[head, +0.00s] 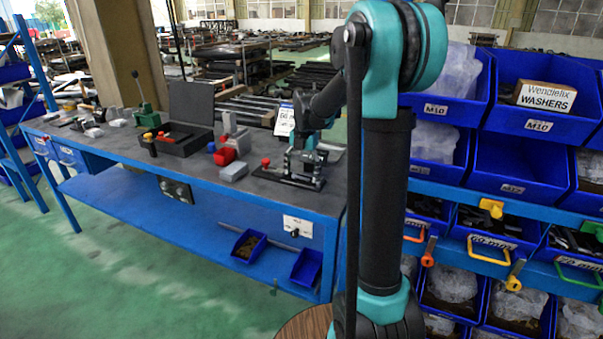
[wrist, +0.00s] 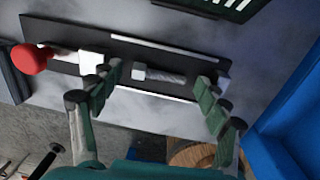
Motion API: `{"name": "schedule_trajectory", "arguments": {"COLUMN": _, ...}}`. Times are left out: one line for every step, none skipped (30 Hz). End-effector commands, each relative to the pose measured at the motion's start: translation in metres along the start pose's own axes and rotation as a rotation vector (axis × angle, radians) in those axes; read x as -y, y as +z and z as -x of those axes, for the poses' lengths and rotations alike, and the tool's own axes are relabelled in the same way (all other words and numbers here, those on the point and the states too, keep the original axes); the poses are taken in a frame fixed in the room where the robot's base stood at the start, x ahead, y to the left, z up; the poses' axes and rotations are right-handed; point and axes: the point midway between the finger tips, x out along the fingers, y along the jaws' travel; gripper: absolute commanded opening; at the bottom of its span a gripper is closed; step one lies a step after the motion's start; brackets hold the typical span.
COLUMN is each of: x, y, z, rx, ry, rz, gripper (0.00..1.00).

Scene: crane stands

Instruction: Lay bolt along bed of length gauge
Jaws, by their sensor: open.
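The length gauge (wrist: 120,48) is a long dark plate in the wrist view with a red knob (wrist: 34,58) at its left end, a white block beside the knob and pale strips along its sides. The bolt (wrist: 165,76), grey with a threaded shank, lies lengthwise on the bed between the white block and a small pale stop at the right. My gripper (wrist: 158,92) is open, its fingers apart on either side of the bolt. In the head view the gauge (head: 290,180) is on the bench under my gripper (head: 305,158); the bolt cannot be made out there.
The bench (head: 200,165) also holds a red and grey block pair (head: 228,160), an open black case (head: 185,135) and a small sign (head: 284,120). Blue bins (head: 510,165) stand at the right. In the wrist view a blue surface (wrist: 290,115) lies right of the gripper.

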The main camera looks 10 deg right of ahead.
Motion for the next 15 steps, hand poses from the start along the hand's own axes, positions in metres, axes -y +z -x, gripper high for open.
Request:
{"name": "schedule_trajectory", "arguments": {"x": 0.000, "y": 0.000, "z": 0.001, "rx": 0.000, "ry": 0.000, "rz": 0.000, "gripper": 0.76}}
{"name": "schedule_trajectory", "arguments": {"x": 0.000, "y": 0.000, "z": 0.002, "rx": 0.000, "ry": 0.000, "rz": 0.000, "gripper": 0.76}}
{"name": "schedule_trajectory", "arguments": {"x": 0.000, "y": 0.000, "z": 0.004, "rx": 0.000, "ry": 0.000, "rz": 0.000, "gripper": 0.76}}
{"name": "schedule_trajectory", "arguments": {"x": 0.000, "y": 0.000, "z": 0.006, "rx": 0.000, "ry": 0.000, "rz": 0.000, "gripper": 0.76}}
{"name": "schedule_trajectory", "arguments": {"x": 0.000, "y": 0.000, "z": 0.009, "rx": 0.000, "ry": 0.000, "rz": 0.000, "gripper": 0.76}}
{"name": "schedule_trajectory", "arguments": {"x": 0.000, "y": 0.000, "z": 0.014, "rx": 0.000, "ry": 0.000, "rz": 0.000, "gripper": 0.76}}
{"name": "schedule_trajectory", "arguments": {"x": 0.000, "y": 0.000, "z": 0.019, "rx": 0.000, "ry": 0.000, "rz": 0.000, "gripper": 0.76}}
{"name": "schedule_trajectory", "arguments": {"x": 0.000, "y": 0.000, "z": 0.024, "rx": 0.000, "ry": 0.000, "rz": 0.000, "gripper": 0.76}}
{"name": "schedule_trajectory", "arguments": {"x": 0.000, "y": 0.000, "z": 0.031, "rx": 0.000, "ry": 0.000, "rz": 0.000, "gripper": 0.76}}
{"name": "schedule_trajectory", "arguments": {"x": 0.000, "y": 0.000, "z": 0.038, "rx": 0.000, "ry": 0.000, "rz": 0.000, "gripper": 0.76}}
{"name": "schedule_trajectory", "arguments": {"x": 0.000, "y": 0.000, "z": 0.044, "rx": 0.000, "ry": 0.000, "rz": 0.000, "gripper": 0.76}}
{"name": "schedule_trajectory", "arguments": {"x": 0.000, "y": -0.001, "z": 0.053, "rx": 0.000, "ry": 0.000, "rz": 0.000, "gripper": 0.76}}
{"name": "schedule_trajectory", "arguments": {"x": 0.000, "y": 0.000, "z": 0.059, "rx": 0.000, "ry": 0.000, "rz": 0.000, "gripper": 0.76}}
{"name": "schedule_trajectory", "arguments": {"x": 0.000, "y": 0.000, "z": 0.066, "rx": 0.000, "ry": 0.000, "rz": 0.000, "gripper": 0.76}}
{"name": "schedule_trajectory", "arguments": {"x": 0.000, "y": 0.000, "z": 0.074, "rx": 0.000, "ry": 0.000, "rz": 0.000, "gripper": 0.76}}
